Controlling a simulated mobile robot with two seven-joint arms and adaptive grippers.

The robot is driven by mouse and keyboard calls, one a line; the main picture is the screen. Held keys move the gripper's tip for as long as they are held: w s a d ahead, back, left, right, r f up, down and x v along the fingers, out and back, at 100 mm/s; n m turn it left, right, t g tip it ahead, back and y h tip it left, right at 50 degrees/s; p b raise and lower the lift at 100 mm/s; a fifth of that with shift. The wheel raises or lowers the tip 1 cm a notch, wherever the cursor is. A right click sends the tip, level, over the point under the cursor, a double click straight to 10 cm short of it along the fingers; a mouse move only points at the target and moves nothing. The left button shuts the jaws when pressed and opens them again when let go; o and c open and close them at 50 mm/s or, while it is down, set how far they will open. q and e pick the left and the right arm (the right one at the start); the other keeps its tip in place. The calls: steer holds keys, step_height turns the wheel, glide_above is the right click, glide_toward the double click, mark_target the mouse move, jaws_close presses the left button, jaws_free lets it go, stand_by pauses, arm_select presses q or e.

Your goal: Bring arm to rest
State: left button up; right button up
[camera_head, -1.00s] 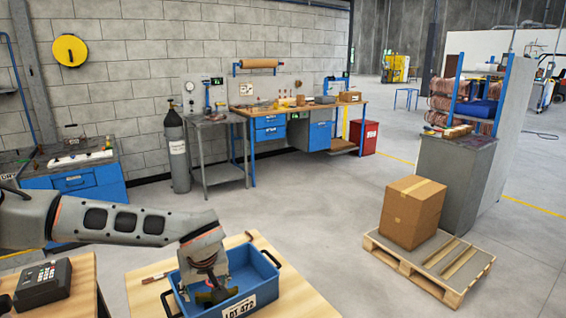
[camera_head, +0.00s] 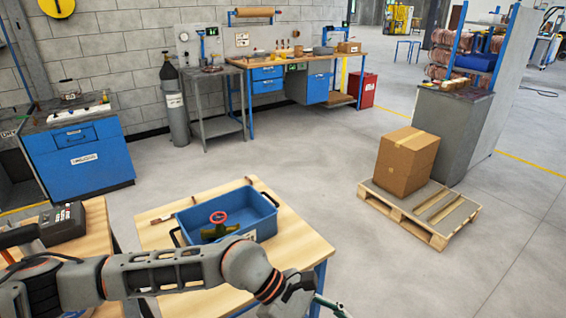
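My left arm comes in from the left across the bottom of the view. Its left gripper (camera_head: 322,302) is at the bottom edge, right of the wooden table, partly cut off by the frame; I cannot tell whether its fingers are open or shut. A blue bin (camera_head: 262,228) with dark handles stands on the wooden table (camera_head: 285,245). A valve with an olive-brass body (camera_head: 219,232) and a red handwheel lies inside the bin, apart from the gripper. My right gripper is not in view.
A brush-like tool (camera_head: 161,219) lies left of the bin. A dark keypad device (camera_head: 63,222) sits on another wooden table at left. A cardboard box (camera_head: 407,162) stands on a pallet (camera_head: 436,239) at right. Open grey floor lies between.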

arm_select(q)
steer(key=s+d+r+n+h, duration=0.3)
steer(key=d+r+n+h, duration=0.2)
steer(key=r, duration=0.1)
steer(key=w+a+r+n+t+h, duration=0.25)
steer(key=w+r+n+t, duration=0.2)
steer(key=n, duration=0.55)
steer(key=w+a+r+n+t+h, duration=0.1)
steer(key=w+r+n+t+h, duration=0.25)
steer(key=n+t, duration=0.45)
steer(key=w+a+f+n+t+y, duration=0.3)
steer(key=a+f+n+t+y, duration=0.15)
steer(key=a+f+n, duration=0.4)
steer(key=w+a+f+n+t+y, duration=0.35)
steer(key=a+f+n+y, duration=0.2)
steer(key=n, duration=0.65)
steer(key=s+a+f+n+g+y, duration=0.2)
steer(key=s+a+f+n+y, duration=0.2)
steer(key=a+f, duration=0.5)
steer(key=s+a+f+n+g+y, duration=0.3)
steer(key=s+a+f+n, duration=0.5)
steer(key=f, duration=0.4)
steer(key=shift+s+a+f+n+g+y, duration=0.2)
steer(key=shift+s+a+n+g+y, duration=0.15)
steer(key=shift+s+a+y, duration=0.35)
steer(key=shift+w+a, duration=0.1)
steer(key=shift+w, duration=0.1)
